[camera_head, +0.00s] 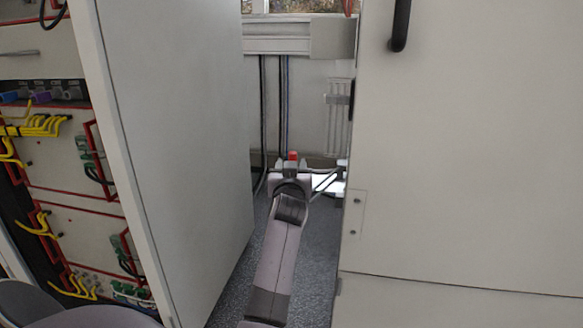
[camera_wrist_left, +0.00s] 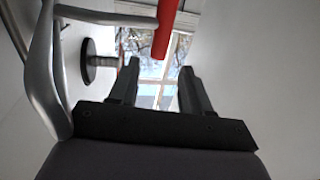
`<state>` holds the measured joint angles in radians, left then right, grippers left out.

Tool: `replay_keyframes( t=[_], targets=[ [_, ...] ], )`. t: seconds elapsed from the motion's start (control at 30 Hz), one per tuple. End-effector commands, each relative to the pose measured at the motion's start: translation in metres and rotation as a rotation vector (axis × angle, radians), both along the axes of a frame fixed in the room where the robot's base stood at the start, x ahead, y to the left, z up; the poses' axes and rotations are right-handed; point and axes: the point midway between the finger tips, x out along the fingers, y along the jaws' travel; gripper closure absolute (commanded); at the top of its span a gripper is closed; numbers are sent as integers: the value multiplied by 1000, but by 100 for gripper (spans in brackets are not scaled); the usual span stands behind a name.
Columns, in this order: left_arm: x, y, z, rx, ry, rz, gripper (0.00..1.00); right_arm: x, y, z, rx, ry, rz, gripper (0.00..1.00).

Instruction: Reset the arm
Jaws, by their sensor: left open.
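My left arm reaches forward from the bottom of the head view into the gap between two pale cabinets. My left gripper (camera_wrist_left: 160,66) shows in the left wrist view with its two dark fingers apart and nothing between them. Beyond the fingers is a bright window (camera_wrist_left: 150,92). My right gripper is in neither view.
The left cabinet's pale panel (camera_head: 185,140) and the right cabinet (camera_head: 465,150) flank the arm closely. Racks with yellow cables (camera_head: 42,125) stand at far left. A red bar (camera_wrist_left: 168,28) and a curved silver tube (camera_wrist_left: 44,75) are close to the left wrist camera.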

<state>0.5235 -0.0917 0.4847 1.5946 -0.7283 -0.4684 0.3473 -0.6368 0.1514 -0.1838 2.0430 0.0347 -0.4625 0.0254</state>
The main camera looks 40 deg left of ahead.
Motion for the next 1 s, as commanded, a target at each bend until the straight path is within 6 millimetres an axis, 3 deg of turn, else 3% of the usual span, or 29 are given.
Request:
replay_keyframes(
  t=[0.47,0.67,0.87,1.0],
  targets=[
    [-2,-3,-7,8,14,-12,52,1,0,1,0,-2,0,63],
    [-19,-35,-55,52,104,-120,52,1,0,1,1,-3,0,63],
    [-54,-92,-125,72,236,-304,52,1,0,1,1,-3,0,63],
    [-90,-138,-175,57,332,-445,52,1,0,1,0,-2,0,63]
  ],
)
